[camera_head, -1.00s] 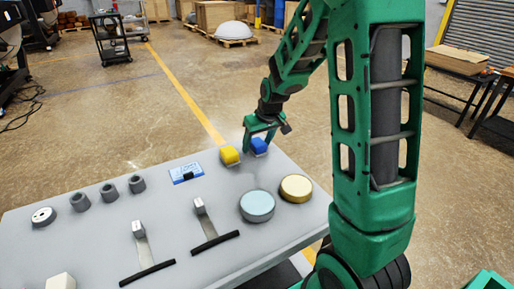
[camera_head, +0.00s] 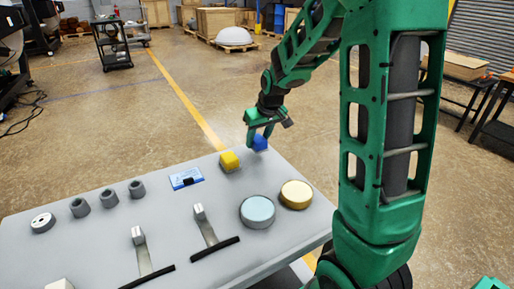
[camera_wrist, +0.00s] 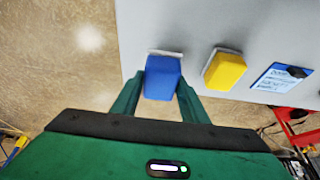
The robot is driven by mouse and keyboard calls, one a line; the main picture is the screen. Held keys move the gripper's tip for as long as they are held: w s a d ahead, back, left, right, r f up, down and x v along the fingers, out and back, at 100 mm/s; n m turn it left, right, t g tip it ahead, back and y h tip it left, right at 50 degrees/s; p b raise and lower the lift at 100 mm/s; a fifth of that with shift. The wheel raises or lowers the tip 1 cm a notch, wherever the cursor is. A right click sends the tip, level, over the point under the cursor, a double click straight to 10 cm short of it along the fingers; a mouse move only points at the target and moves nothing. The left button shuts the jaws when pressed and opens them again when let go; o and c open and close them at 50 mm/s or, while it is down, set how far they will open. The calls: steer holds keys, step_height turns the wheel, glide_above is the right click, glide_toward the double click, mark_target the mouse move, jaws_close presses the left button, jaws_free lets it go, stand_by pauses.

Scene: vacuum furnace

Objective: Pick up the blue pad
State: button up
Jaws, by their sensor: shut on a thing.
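The blue pad (camera_head: 260,142) is a small blue block at the far right corner of the grey table. In the wrist view the blue pad (camera_wrist: 162,78) sits between the two green fingers, with a pale layer at its far end. My gripper (camera_head: 259,134) is shut on it from above. It also shows in the wrist view (camera_wrist: 160,98). The fingers hide part of the pad's sides. Whether the pad is clear of the tabletop I cannot tell.
A yellow pad (camera_head: 229,161) stands just left of the blue one. A blue-and-white card (camera_head: 186,179) with a dark clip, two round tins (camera_head: 257,211), several dark cylinders (camera_head: 108,198) and two handled tools (camera_head: 205,225) lie on the grey table (camera_head: 90,240). Open floor lies beyond.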

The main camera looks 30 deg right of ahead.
steer(key=a+r, duration=0.7)
steer(key=a, duration=0.4)
steer(key=shift+a, duration=0.35)
steer(key=shift+r, duration=0.1)
